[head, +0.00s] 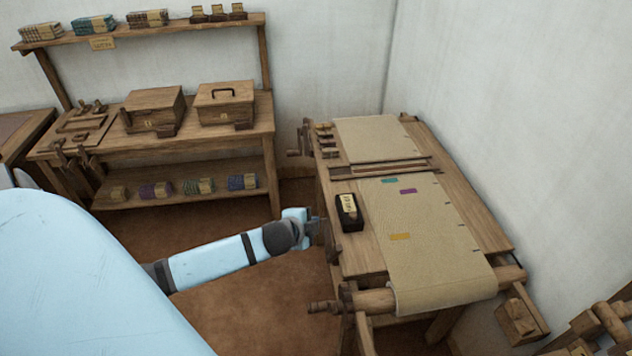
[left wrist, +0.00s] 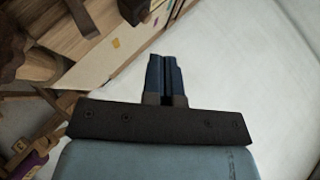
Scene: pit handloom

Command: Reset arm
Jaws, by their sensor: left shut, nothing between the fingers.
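My left arm comes in from the left in the head view, and its gripper (head: 317,226) is near the left side of the loom (head: 359,255), over the brown floor in the picture. In the left wrist view my left gripper's two dark blue fingers (left wrist: 167,56) are together with nothing between them. Beyond them is a pale wall, with wooden furniture at the upper left. My right gripper is in neither view.
The loom carries beige cloth (head: 440,250) with coloured patches, and a black box (head: 348,212) stands on its left edge. A workbench (head: 205,134) with wooden boxes and a shelf (head: 180,29) stand at the back left. Bare floor (head: 240,310) lies between.

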